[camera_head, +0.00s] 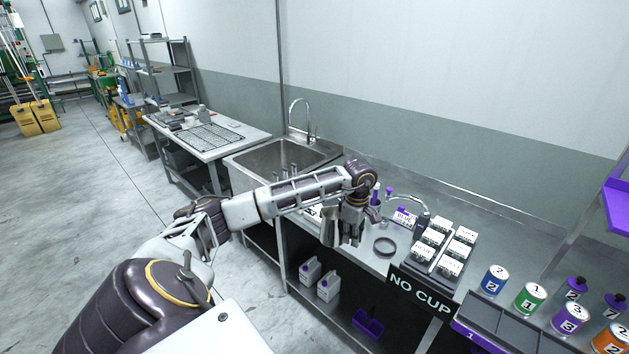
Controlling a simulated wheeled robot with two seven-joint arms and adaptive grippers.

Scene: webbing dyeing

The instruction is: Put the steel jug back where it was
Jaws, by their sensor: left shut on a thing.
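The steel jug (330,228) shows as a grey metal shape at the left side of my left gripper (352,236). My left gripper points down over the front part of the steel counter and is shut on the jug. The gripper hides part of the jug, and I cannot tell whether its base touches the counter. My right gripper is out of view.
A sink (265,158) with a tall tap is behind my left forearm. Right of the gripper are a rack of white-labelled boxes (451,268), a "NO CUP" sign (421,297) on the front edge, and numbered cans (529,298). White jugs (328,287) stand on the shelf below.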

